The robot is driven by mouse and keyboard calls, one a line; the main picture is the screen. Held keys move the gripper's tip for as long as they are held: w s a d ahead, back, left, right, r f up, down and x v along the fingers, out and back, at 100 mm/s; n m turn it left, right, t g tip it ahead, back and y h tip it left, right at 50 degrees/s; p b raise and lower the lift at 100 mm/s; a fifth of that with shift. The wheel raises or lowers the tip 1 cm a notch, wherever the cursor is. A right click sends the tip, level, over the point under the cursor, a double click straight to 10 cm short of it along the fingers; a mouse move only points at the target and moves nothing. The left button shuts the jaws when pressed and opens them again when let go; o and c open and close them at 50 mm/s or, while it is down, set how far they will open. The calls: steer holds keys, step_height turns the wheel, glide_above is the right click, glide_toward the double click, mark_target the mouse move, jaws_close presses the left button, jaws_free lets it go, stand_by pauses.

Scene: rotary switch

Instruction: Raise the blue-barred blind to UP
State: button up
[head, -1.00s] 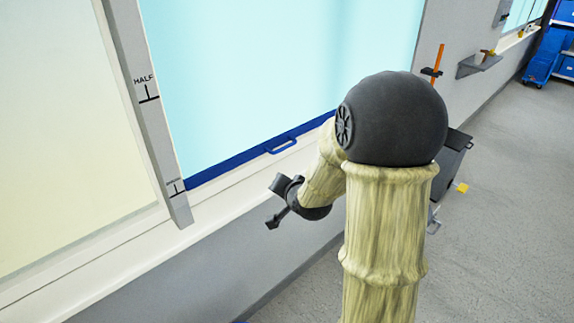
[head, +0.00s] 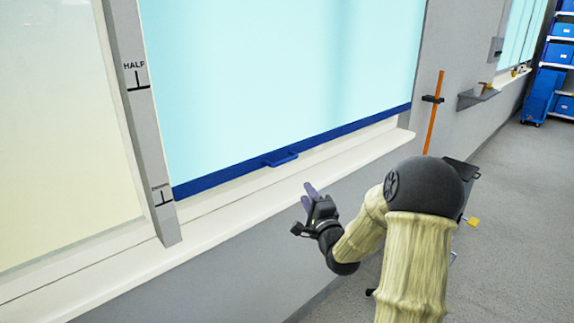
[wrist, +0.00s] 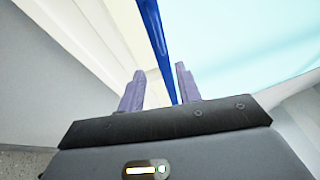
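The light blue blind (head: 280,70) hangs low over the window. Its blue bottom bar (head: 222,178) is a little above the white sill, level with the lower mark on the post. A blue handle (head: 281,158) sticks out from the bar. My gripper (head: 309,190) is in front of the sill, below and right of the handle and apart from it. In the wrist view the two purple fingers of my gripper (wrist: 160,71) are spread with nothing held. The blue bar (wrist: 157,35) shows beyond them, running through the gap. The handle is not clear there.
A grey post (head: 137,110) left of the blind carries a HALF mark and a small lower label. The white sill (head: 240,205) runs below the bar. An orange pole (head: 435,115) and wall shelf (head: 478,98) are at right.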

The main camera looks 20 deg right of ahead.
mark_target(287, 159)
steer(key=shift+w, duration=0.1)
steer(key=w+r, duration=0.1)
steer(key=w, duration=0.4)
steer(key=w+r, duration=0.1)
steer(key=w, duration=0.5)
steer(key=w+r+p, duration=0.1)
steer(key=w, duration=0.5)
steer(key=shift+d, duration=0.1)
steer(key=shift+c, duration=0.2)
jaws_close()
